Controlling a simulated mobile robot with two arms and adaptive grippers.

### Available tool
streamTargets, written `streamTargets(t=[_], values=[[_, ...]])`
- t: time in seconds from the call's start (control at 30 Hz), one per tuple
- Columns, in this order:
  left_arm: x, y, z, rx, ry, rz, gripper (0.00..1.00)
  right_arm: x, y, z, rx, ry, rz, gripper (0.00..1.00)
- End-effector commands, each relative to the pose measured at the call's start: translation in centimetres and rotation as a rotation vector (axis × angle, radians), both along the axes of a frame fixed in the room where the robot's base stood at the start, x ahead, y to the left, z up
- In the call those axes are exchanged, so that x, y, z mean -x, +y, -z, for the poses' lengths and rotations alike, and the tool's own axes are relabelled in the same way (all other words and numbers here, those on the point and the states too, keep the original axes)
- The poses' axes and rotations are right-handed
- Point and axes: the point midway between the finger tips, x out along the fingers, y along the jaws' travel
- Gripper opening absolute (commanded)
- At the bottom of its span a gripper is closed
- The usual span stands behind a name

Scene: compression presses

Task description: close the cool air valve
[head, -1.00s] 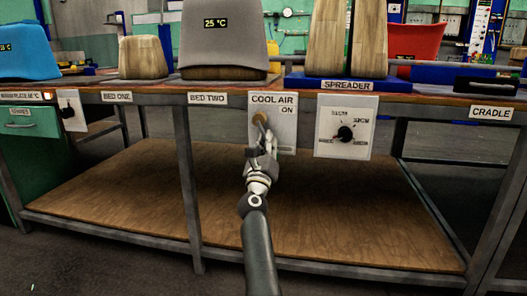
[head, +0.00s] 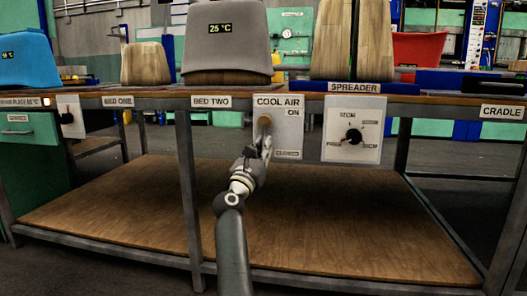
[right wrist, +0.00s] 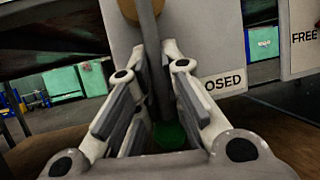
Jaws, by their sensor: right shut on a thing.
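The cool air valve is a pale plate (head: 289,132) under the bench front, marked COOL AIR and ON at the top, with a brass hub (head: 264,122). A CLOSED label, partly hidden, shows at the plate's lower right in the right wrist view (right wrist: 225,82). The grey lever (right wrist: 154,60) hangs down from the hub and has a green end (right wrist: 170,135). My right gripper (head: 264,147) is shut on the lever below the hub; its fingers (right wrist: 163,75) stand on both sides of it. My left gripper is not in view.
The spreader dial plate (head: 353,130) hangs close to the right. A table leg (head: 186,170) stands to the left. The wooden lower shelf (head: 330,220) is bare below my arm. Bed two with a grey cover (head: 225,50) sits above.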

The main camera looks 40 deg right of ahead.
Motion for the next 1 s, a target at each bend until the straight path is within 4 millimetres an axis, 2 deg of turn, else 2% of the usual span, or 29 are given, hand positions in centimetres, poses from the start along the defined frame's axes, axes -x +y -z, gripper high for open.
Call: streamTargets(t=[0.23,0.27,0.33,0.67,1.0], values=[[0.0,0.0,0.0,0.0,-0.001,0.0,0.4,-0.1,0.1,0.3,-0.01,-0.003,-0.006,0.0],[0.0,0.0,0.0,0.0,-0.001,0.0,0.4,-0.1,0.1,0.3,-0.01,-0.004,-0.007,0.11],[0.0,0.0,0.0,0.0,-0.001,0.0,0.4,-0.1,0.1,0.3,-0.01,-0.003,-0.006,0.19],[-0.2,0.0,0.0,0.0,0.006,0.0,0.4,0.0,0.3,0.2,-0.004,-0.002,-0.004,0.19],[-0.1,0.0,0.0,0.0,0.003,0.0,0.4,2.1,4.3,2.2,-0.008,-0.001,-0.006,0.19]])
